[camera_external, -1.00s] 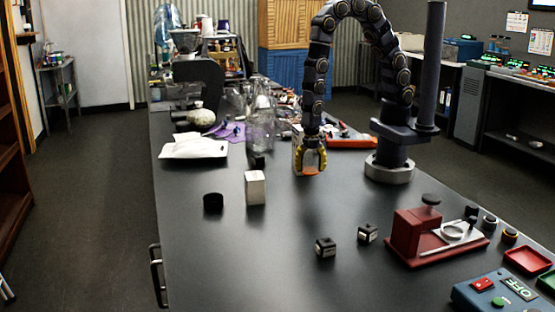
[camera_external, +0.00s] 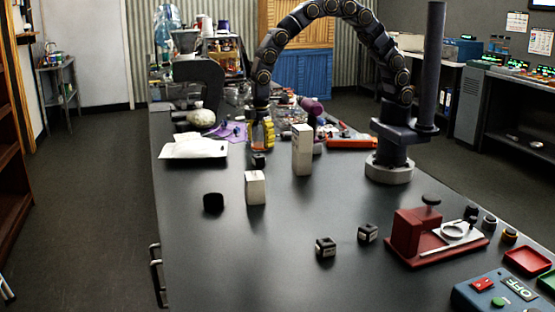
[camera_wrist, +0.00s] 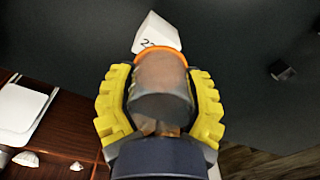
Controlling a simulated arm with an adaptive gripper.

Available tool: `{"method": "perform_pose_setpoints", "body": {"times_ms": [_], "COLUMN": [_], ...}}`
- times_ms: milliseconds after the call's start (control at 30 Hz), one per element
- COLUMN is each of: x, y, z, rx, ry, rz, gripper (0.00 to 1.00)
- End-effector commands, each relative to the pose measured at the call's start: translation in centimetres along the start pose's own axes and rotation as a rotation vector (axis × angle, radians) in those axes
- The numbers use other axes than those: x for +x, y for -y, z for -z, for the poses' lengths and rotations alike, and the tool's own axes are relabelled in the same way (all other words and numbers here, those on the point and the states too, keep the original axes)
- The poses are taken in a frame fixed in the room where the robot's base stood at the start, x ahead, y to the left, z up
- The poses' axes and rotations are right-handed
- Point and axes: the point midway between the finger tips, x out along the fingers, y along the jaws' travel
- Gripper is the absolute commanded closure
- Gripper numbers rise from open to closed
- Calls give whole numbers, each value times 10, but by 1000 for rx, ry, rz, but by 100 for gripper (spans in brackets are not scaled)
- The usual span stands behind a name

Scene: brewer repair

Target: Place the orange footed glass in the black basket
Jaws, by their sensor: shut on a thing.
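My gripper (camera_external: 261,138), with yellow ribbed fingers, is at the far left part of the black table. It is shut on the footed glass. In the external view the glass is hard to make out. A small black round container (camera_external: 213,203), perhaps the black basket, stands nearer the camera and to the left, apart from my gripper. A small black block (camera_external: 258,160) is just below my gripper in the picture.
A white box (camera_external: 255,188) and a taller white box (camera_external: 302,150) stand nearby. Two black cubes (camera_external: 326,247) and a red device (camera_external: 410,232) are at the front. Clear glassware crowds the back.

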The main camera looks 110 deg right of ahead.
Motion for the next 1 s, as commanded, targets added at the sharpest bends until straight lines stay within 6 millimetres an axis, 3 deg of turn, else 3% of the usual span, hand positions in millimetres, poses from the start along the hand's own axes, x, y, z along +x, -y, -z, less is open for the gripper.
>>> {"method": "perform_pose_setpoints", "body": {"times_ms": [667, 1000], "x": [38, 79], "y": [-33, -46], "z": [84, 117], "rx": [22, 21], "ry": [0, -1], "rz": [2, 1], "gripper": [80, 80]}}
